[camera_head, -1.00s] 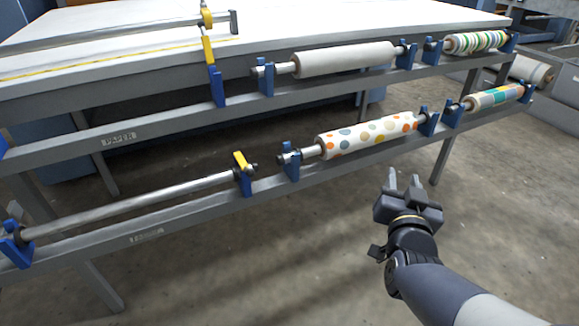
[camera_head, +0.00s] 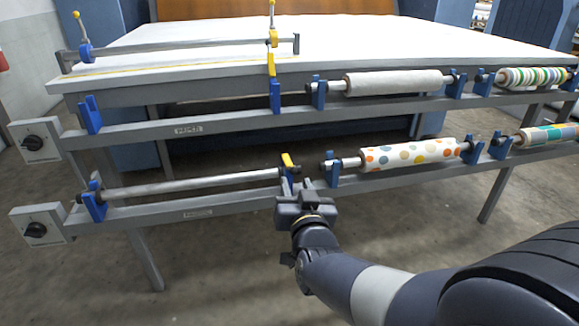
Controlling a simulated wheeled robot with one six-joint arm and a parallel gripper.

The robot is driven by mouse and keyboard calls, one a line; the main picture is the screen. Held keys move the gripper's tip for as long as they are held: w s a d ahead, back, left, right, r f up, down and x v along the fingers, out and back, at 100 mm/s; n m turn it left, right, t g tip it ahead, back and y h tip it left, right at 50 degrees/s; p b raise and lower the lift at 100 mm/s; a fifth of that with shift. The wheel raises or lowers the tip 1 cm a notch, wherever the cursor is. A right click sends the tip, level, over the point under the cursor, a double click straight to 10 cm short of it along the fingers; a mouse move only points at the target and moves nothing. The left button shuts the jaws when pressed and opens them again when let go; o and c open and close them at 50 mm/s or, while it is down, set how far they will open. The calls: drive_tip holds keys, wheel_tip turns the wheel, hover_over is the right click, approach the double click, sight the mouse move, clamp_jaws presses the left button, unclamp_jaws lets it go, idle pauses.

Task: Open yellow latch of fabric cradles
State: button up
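On the lower rail, a yellow latch (camera_head: 288,160) sits tilted on top of a blue cradle at the right end of a bare metal bar (camera_head: 190,185). The cradle below it is mostly hidden by my gripper. On the upper rail, another yellow latch (camera_head: 271,63) stands upright above a blue cradle (camera_head: 275,96), with no bar in it. My gripper (camera_head: 297,181) appears in front of and just below the lower latch. Its fingers look apart, with nothing visible between them. I cannot tell whether they touch the cradle.
Right of the latches, a white roll (camera_head: 395,83) and a dotted roll (camera_head: 410,154) lie in blue cradles. Control boxes with black knobs (camera_head: 34,230) sit at the left rail ends. The floor in front is clear.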

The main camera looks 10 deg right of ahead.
sight(290, 165)
drive_tip(key=w, duration=0.3)
drive_tip(key=w+b, duration=0.1)
drive_tip(key=w, duration=0.5)
drive_tip(key=shift+d, duration=0.35)
clamp_jaws()
